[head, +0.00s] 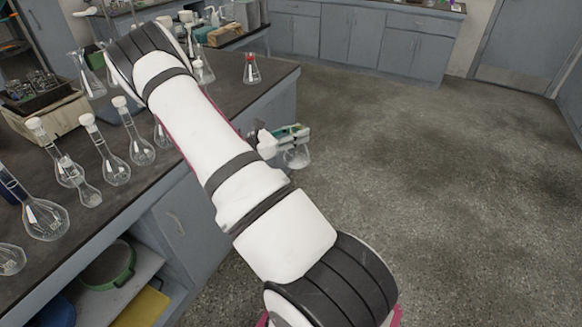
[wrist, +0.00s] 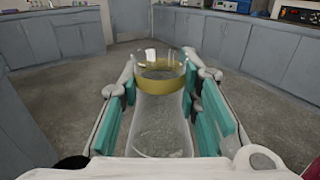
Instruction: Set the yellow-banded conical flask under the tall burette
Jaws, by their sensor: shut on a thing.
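The yellow-banded conical flask (wrist: 161,86) is clear glass and fills the middle of the wrist view, between the teal finger pads. My gripper (wrist: 163,112) is shut on it. In the head view my gripper (head: 290,136) is beyond my forearm, off the right side of the bench and over the floor. The clear flask body (head: 298,158) hangs below the fingers there; its band cannot be made out. I cannot pick out the tall burette in either view; my arm hides part of the bench.
The dark bench (head: 225,97) runs along the left. Several white-stoppered flasks (head: 117,170) stand near its edge, and a red-topped flask (head: 251,70) stands at its far end. Grey cabinets (head: 365,40) line the back. The floor (head: 450,180) on the right is clear.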

